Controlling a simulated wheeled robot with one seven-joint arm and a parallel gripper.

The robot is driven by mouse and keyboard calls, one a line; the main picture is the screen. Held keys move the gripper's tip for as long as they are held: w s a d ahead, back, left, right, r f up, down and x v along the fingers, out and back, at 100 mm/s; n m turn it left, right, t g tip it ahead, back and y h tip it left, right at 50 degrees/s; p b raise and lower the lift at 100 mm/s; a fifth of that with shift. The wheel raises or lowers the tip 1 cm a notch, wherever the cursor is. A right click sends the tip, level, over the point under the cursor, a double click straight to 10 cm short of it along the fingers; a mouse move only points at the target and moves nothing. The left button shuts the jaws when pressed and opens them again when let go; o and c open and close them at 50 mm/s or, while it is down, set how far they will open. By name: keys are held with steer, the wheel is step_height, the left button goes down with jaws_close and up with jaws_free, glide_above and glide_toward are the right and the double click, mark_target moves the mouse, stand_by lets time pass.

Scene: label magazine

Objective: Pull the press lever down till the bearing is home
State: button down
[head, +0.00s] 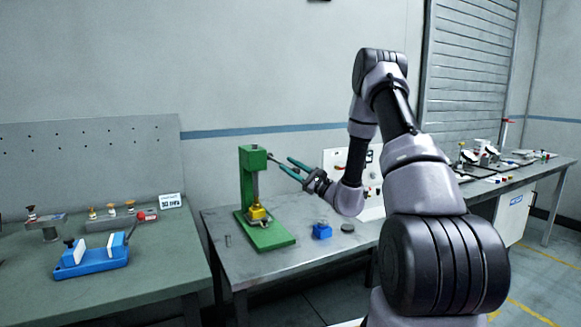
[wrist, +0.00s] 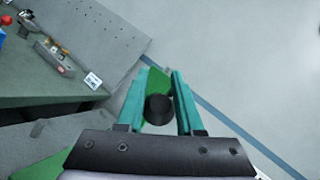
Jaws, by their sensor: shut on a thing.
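The green press (head: 252,185) stands upright on its green base at the left part of the grey metal table. Its thin lever (head: 272,156) sticks out to the right from near the top, close to level. My gripper (head: 288,164) has its teal fingers around the lever's outer end. In the wrist view the lever's dark round knob (wrist: 158,109) sits between the fingers, with the green press behind it. My gripper is shut on the lever. A yellow part (head: 257,214) sits low in the press under the ram. I cannot make out the bearing itself.
A blue block (head: 322,231) and a dark round disc (head: 347,227) lie right of the press. A small grey cylinder (head: 228,240) stands left of it. A green-topped bench (head: 150,270) with a blue fixture (head: 92,256) is at the left. A wall is behind.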

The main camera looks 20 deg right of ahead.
steer(key=shift+c, duration=2.3)
jaws_free()
steer(key=shift+w+d, duration=0.1)
steer(key=shift+w, duration=0.05)
steer(key=v, duration=1.1)
steer(key=shift+r, duration=0.1)
